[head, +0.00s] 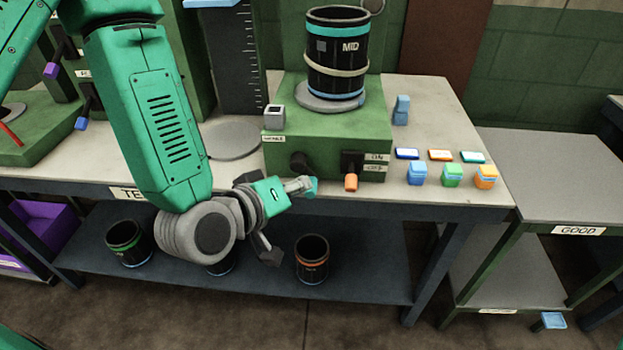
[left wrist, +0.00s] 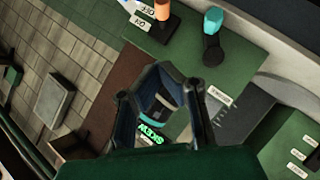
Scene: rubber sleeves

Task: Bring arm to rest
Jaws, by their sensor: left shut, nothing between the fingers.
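My left arm comes in from the upper left in the head view, its forearm crossing in front of the bench. My left gripper (head: 270,252) hangs in front of the bench's front edge, over the lower shelf. In the left wrist view its two dark fingers (left wrist: 165,72) close into an arch with nothing held between them. It is apart from the black sleeve marked MID (head: 338,55), which stands upright on the round plate of the green tester (head: 330,130). My right gripper is not in view.
An orange-tipped switch (head: 351,182) sticks out from the tester's front. Small coloured blocks (head: 453,175) stand at the bench's right. On the lower shelf are a green-banded sleeve (head: 127,243) and an orange-banded sleeve (head: 312,260). A GOOD table (head: 560,180) stands at right, its top clear.

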